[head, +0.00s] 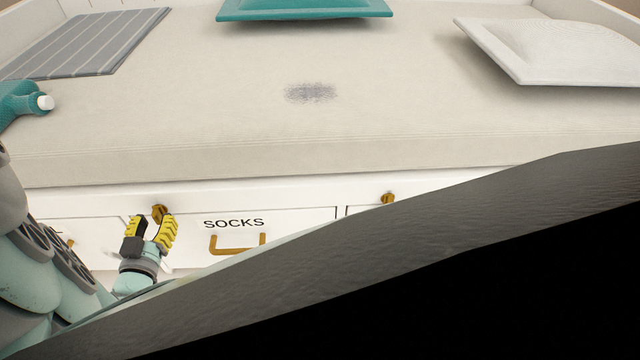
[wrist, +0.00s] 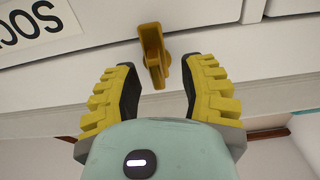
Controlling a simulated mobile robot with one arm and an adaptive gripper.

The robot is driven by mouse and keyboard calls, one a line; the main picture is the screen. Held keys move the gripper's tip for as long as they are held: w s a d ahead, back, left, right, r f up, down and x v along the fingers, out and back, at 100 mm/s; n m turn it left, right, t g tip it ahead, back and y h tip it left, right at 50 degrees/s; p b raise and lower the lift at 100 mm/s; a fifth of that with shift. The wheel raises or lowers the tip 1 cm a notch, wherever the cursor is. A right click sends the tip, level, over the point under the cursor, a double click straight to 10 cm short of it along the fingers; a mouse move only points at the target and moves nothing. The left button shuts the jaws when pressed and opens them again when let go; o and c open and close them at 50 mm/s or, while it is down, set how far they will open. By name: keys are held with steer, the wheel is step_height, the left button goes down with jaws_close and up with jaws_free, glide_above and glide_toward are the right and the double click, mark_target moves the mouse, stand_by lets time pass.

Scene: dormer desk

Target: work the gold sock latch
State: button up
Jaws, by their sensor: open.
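The gold sock latch (head: 158,212) is a small gold tab at the upper left of the white drawer marked SOCKS (head: 300,222). In the wrist view the latch (wrist: 153,52) stands out from the white front, just beyond my fingertips and between their lines. My gripper (head: 153,220) has yellow ribbed fingers, spread apart and empty. In the wrist view my gripper (wrist: 158,75) shows a clear gap between the fingers. I cannot tell whether either finger touches the latch.
A gold drawer handle (head: 237,250) sits below the SOCKS label (head: 234,222). Another gold latch (head: 388,198) is to the right. A cushioned bench top (head: 400,120) overhangs the drawers, with a teal pillow (head: 304,10), a white pillow (head: 555,50) and a striped grey cloth (head: 85,42). A dark shape hides the lower right.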

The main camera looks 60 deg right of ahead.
steer(key=shift+s+a, duration=0.55)
steer(key=shift+s, duration=0.2)
steer(key=v, duration=0.9)
steer(key=shift+w, duration=0.1)
